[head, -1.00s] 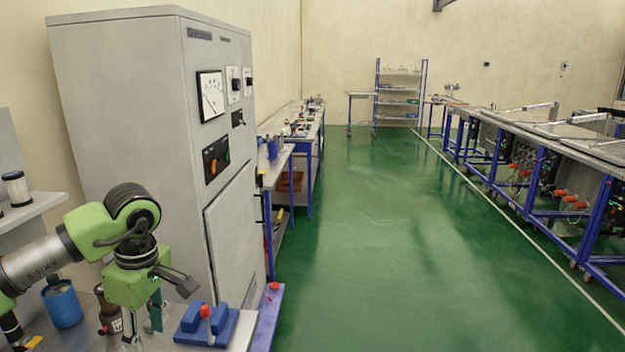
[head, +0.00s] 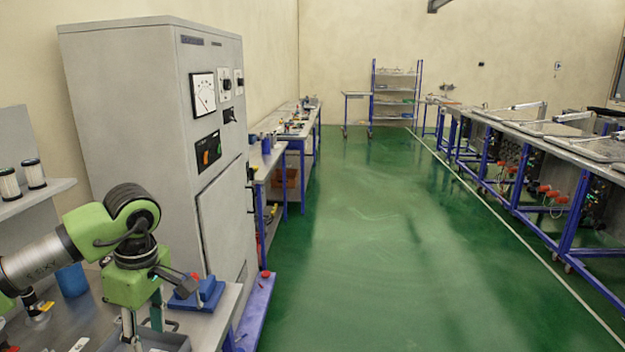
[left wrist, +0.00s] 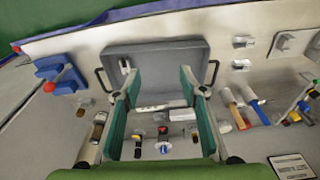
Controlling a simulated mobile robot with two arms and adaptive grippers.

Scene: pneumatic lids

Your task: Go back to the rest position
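My left gripper (head: 143,326) hangs fingers down over the bench at the lower left of the head view. In the left wrist view the green-padded fingers (left wrist: 158,76) stand wide apart, with nothing held between them. Below them is a grey tray (left wrist: 205,48) with a black handle on each side and small white pieces at its left end. The tray (head: 177,340) also shows under the gripper in the head view, partly hidden. My right gripper is in neither view.
A blue fixture (head: 207,296) with a red knob sits near the bench edge. A tall grey cabinet (head: 120,120) stands just behind the bench. Small parts (left wrist: 163,140) lie between the fingers on the bench. The green floor aisle (head: 360,250) is clear.

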